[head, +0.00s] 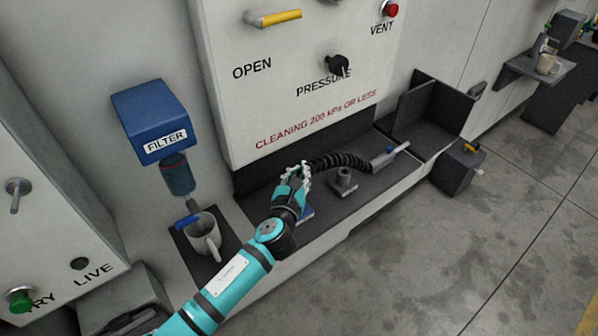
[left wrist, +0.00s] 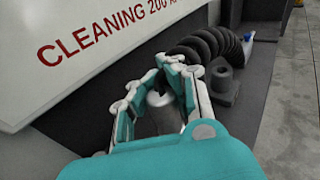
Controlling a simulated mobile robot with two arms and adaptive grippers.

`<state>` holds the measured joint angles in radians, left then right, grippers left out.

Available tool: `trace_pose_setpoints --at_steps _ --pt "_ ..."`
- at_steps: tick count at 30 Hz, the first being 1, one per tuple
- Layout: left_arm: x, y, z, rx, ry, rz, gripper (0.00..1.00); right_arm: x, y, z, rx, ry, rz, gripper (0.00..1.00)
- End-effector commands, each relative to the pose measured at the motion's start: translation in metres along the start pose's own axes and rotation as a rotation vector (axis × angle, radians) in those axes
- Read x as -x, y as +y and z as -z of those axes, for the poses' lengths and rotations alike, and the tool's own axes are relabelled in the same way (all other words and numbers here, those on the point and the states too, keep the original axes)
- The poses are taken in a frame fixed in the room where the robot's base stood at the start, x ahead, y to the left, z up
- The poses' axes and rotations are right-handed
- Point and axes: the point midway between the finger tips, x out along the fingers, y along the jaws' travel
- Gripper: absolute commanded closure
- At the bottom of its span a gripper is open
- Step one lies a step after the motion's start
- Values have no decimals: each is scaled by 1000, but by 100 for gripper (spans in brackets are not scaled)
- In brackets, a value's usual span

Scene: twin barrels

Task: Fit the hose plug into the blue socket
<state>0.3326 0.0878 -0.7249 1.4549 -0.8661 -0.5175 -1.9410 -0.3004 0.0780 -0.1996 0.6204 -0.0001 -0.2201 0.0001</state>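My left gripper (head: 298,170) is over the dark ledge below the white panel. In the left wrist view its fingers (left wrist: 150,78) stand on either side of a rounded silver metal piece (left wrist: 159,98), which looks like the hose plug; I cannot tell whether they press on it. The black ribbed hose (head: 342,160) runs from beside the fingers to a grey fitting (head: 384,158) at right; it also shows in the left wrist view (left wrist: 215,43). A small blue part (head: 306,213) shows below the gripper, mostly hidden; I cannot tell whether it is the blue socket. My right gripper is out of view.
A grey post on a base (head: 343,182) stands on the ledge right of the gripper. A blue filter box (head: 150,115) and a mug (head: 204,240) are at left. A dark open bin (head: 432,110) stands at the ledge's right end. The floor in front is clear.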

Motion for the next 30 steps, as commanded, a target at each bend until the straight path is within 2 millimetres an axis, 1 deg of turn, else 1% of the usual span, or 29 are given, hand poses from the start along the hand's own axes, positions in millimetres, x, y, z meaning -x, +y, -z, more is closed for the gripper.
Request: trace_pose_setpoints --at_steps 30 --pt "-4 1 26 0 -1 1 100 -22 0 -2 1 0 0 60"
